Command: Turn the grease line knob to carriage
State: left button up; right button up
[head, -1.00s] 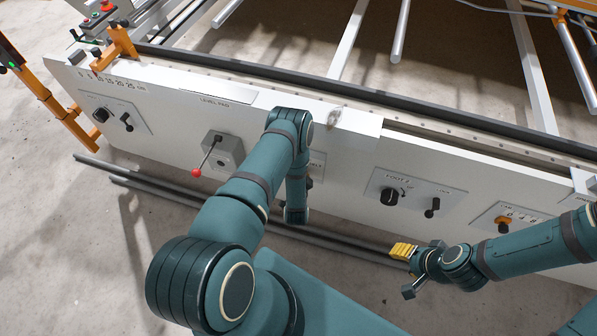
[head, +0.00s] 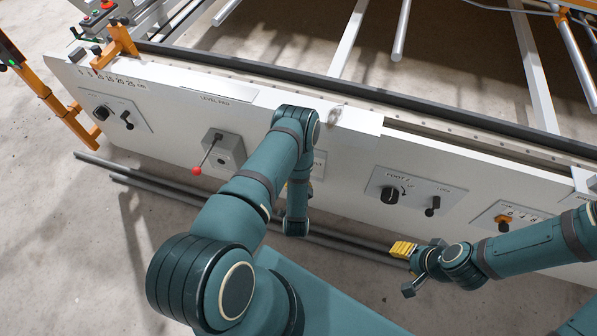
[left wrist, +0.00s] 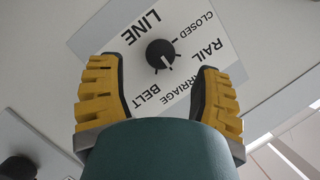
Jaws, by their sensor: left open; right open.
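The grease line knob (left wrist: 160,53) is a round black knob with a white mark. Its white plate (left wrist: 205,70) reads LINE, CLOSED, RAIL, CARRIAGE and BELT, tilted and mostly upside down in the left wrist view. The mark points down in that view, towards the CARRIAGE and BELT side; I cannot tell which exactly. My left gripper (left wrist: 156,66) is open, its yellow-padded fingers on either side of the knob with gaps visible; depth is unclear. In the head view my left arm hides the knob. My right gripper (head: 406,269) is open and empty, in front of the panel.
Grey rails (head: 150,190) lie on the floor below.

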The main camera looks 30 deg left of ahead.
pick_arm(q)
jog(key=v, duration=0.7)
dwell(0.4)
